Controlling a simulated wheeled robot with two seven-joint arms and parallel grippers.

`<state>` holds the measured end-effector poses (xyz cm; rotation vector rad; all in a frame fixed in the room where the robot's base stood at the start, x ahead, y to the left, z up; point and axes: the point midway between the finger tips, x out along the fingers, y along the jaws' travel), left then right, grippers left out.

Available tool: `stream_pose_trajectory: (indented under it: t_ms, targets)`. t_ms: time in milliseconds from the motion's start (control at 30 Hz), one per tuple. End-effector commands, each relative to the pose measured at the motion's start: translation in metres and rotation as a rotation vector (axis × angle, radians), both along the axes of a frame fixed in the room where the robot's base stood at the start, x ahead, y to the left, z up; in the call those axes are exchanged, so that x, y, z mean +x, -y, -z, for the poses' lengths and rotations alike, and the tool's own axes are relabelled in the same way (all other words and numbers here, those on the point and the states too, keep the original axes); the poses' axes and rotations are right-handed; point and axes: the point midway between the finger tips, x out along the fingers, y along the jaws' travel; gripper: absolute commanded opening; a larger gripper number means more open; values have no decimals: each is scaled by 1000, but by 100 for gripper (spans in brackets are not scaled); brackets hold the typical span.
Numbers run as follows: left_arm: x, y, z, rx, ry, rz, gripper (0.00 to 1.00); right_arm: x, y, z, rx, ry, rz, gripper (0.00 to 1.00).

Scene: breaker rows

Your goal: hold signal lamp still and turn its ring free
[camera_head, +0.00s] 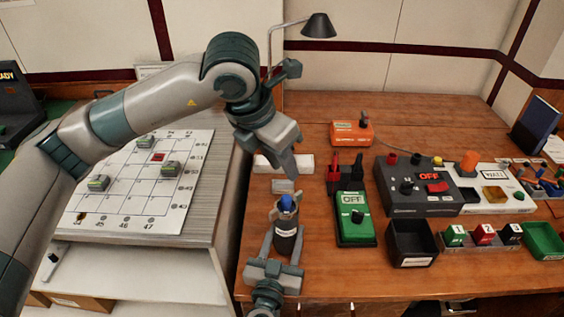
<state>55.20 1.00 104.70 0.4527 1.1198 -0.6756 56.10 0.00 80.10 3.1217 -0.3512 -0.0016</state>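The signal lamp (288,225) appears to be the dark upright cylinder with a blue top and a pale label, near the front left of the wooden table. My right gripper (283,241) comes in low from the front. Its fingers lie along both sides of the lamp's lower body and appear to touch it. My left gripper (279,160) hangs in the air above and behind the lamp, pointing down, clear of the blue top. Its fingers overlap in this view, so its opening is unclear, and I see nothing in it.
Right of the lamp are a green OFF box (354,232), a black bin (409,248) and a grey control box (416,188). A small grey block (283,186) and a white strip (299,162) lie behind the lamp. A white grid board (130,205) lies left.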

Motion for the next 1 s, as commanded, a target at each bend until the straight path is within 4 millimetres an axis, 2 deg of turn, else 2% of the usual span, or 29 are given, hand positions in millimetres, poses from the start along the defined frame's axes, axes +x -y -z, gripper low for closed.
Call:
stream_pose_trajectory:
  t_ms: [133, 167, 200, 233, 667, 867, 1000]
  targets:
    - [0, 0, 0, 0, 0, 0, 27, 0, 0, -2, 0, 3, 0, 5]
    - [0, 0, 0, 0, 0, 0, 27, 0, 0, -2, 0, 3, 0, 53]
    - [0, 0, 0, 0, 0, 0, 27, 0, 0, -2, 0, 3, 0, 62]
    - [0, 0, 0, 0, 0, 0, 27, 0, 0, -1, 1, 2, 0, 67]
    - [0, 0, 0, 0, 0, 0, 27, -4, -1, 0, 0, 0, -1, 67]
    - [0, 0, 0, 0, 0, 0, 27, -23, -6, 1, 1, -2, -1, 67]
    - [0, 0, 0, 0, 0, 0, 27, -45, -11, 1, 1, -3, -1, 67]
